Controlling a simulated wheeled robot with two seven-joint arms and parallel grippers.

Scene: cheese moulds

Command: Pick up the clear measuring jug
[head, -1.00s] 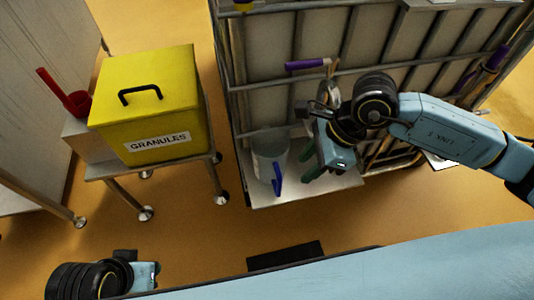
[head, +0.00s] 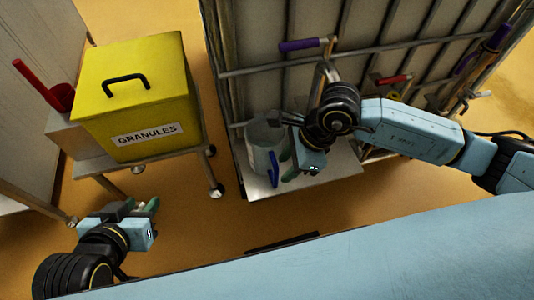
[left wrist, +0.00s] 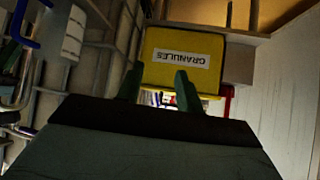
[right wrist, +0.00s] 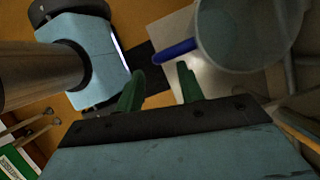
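The clear measuring jug (head: 262,137) stands upright on a pale low shelf, its blue handle (head: 273,168) on the near side. In the right wrist view the jug (right wrist: 240,35) is at the upper right, partly cut off, with the blue handle (right wrist: 175,51) just beyond the fingertips. My right gripper (head: 287,165) is open and empty, close to the right of the handle; its green fingers show apart in the right wrist view (right wrist: 160,85). My left gripper (head: 148,207) is open and empty, low at the left; it also shows in the left wrist view (left wrist: 160,88).
A yellow granules box (head: 140,95) stands on a small wheeled stand at the left, with a red scoop (head: 58,92) beside it. A metal rack (head: 270,70) with rails and hanging tools rises behind the jug. The floor between stand and shelf is clear.

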